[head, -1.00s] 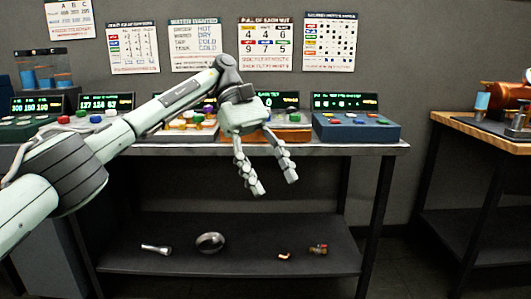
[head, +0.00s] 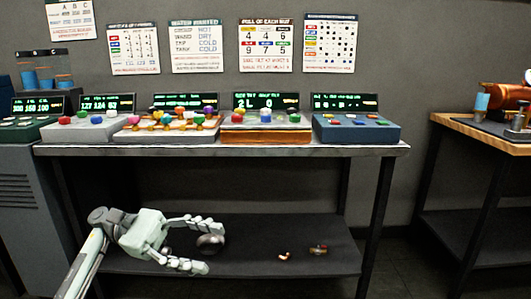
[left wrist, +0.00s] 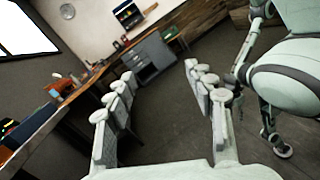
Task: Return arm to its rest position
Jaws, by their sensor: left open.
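My left gripper (head: 208,243) is low in the head view, in front of the bench's lower shelf, with its fingers spread and pointing right. In the left wrist view its fingers (left wrist: 165,95) are apart with nothing between them. A round metal ring-like part (head: 211,244) shows on the shelf behind the fingers, partly covered by them. My right gripper is not seen in the head view; parts of my own body show at the right of the left wrist view.
The bench (head: 370,150) carries several button consoles, such as the blue one (head: 355,129). A wooden-topped table (head: 450,122) stands at right. Floor between them is clear.

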